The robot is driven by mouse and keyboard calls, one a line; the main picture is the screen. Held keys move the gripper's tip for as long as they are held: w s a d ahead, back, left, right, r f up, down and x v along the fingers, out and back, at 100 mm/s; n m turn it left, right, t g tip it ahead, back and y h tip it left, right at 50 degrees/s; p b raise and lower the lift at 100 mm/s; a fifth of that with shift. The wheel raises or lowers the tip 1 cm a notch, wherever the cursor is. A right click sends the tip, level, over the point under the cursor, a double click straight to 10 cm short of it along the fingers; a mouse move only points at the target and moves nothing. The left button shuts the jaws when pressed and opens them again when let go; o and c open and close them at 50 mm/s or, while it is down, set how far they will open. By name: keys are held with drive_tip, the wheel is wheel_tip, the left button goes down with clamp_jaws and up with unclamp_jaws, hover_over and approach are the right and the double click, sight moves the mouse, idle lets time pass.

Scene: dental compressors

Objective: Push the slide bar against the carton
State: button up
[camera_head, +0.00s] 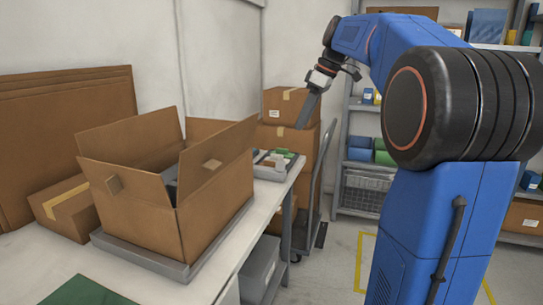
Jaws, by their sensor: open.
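An open brown carton (150,215) with raised flaps stands on a low grey platform (150,262) on the white bench. Something dark grey shows inside it, mostly hidden by the walls. Small tan blocks show on its outside near wall and right flap. I cannot make out for sure which part is the slide bar. My gripper (306,112) is in the air right of and beyond the carton, apart from it, pointing down. It is open and I see nothing held in it. Its fingers appear nearly edge-on.
A tray (272,166) of small parts lies on the bench behind the carton. A smaller taped box (66,208) and flat cardboard (70,105) are at left. Stacked boxes (290,106) on a trolley stand beyond, with shelves (360,150) at right. A green mat (85,292) lies in front.

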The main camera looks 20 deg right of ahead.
sight(281, 162)
drive_tip(key=x, duration=0.5)
drive_tip(key=w+x, duration=0.1)
drive_tip(key=x, duration=1.1)
drive_tip(key=shift+w, duration=0.25)
